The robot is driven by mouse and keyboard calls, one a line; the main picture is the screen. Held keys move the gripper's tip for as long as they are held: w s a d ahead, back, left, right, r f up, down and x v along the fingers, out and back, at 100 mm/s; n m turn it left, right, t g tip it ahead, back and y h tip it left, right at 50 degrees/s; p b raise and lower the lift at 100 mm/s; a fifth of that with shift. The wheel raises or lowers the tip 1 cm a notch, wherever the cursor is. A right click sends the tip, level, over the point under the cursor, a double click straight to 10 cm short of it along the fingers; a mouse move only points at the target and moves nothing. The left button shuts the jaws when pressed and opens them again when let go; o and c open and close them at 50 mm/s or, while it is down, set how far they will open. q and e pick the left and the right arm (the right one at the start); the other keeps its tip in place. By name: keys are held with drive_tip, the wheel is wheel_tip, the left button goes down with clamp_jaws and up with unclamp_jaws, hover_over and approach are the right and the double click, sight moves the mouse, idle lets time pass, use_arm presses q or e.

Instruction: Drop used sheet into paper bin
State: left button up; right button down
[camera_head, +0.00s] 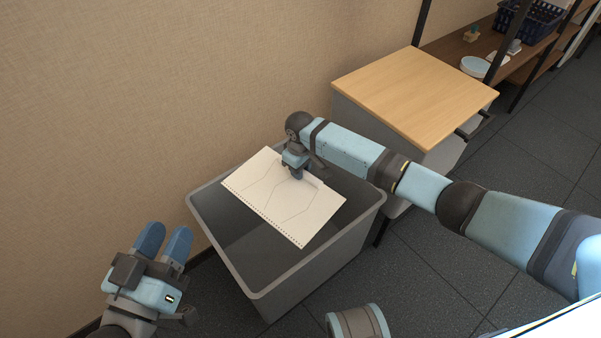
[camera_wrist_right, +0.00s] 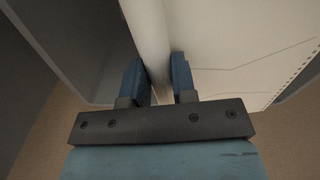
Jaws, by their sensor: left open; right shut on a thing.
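The used sheet (camera_head: 285,200) is white with thin drawn lines and a row of holes along one edge. It is over the opening of the grey paper bin (camera_head: 268,284). My right gripper (camera_head: 297,176) is shut on the sheet near its far edge. In the right wrist view, the sheet (camera_wrist_right: 230,45) curls between the blue fingers (camera_wrist_right: 158,85). Part of the bin's inside is hidden under the sheet. My left gripper (camera_head: 164,240) is open and empty, to the left of the bin and apart from it.
A wood-topped cabinet (camera_head: 415,92) stands behind the bin, to the right. A shelf (camera_head: 470,48) with a dark blue basket (camera_head: 535,20) is at the top right. A beige wall (camera_head: 150,90) runs along the left. Dark floor (camera_head: 420,275) is clear to the right.

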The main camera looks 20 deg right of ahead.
use_arm(q)
drive_tip(key=shift+r, duration=0.15)
use_arm(e)
drive_tip(key=shift+r+p, duration=0.15)
drive_tip(key=shift+p, duration=0.4)
drive_tip(key=shift+f+b, duration=0.7)
drive_tip(key=shift+f, duration=1.3)
use_arm(q)
drive_tip(key=w+a+f+m+h+b, duration=0.1)
drive_tip(key=w+f+m+b, duration=0.2)
drive_tip(key=b, duration=0.7)
wheel_tip(320, 180, down, 2)
drive_tip(key=shift+a+m, duration=0.3)
drive_tip(key=shift+m, duration=0.6)
use_arm(e)
wheel_tip(320, 180, down, 23)
drive_tip(key=shift+f, duration=0.15)
drive_tip(key=c, duration=0.8)
unclamp_jaws()
drive_tip(key=shift+c, duration=0.2)
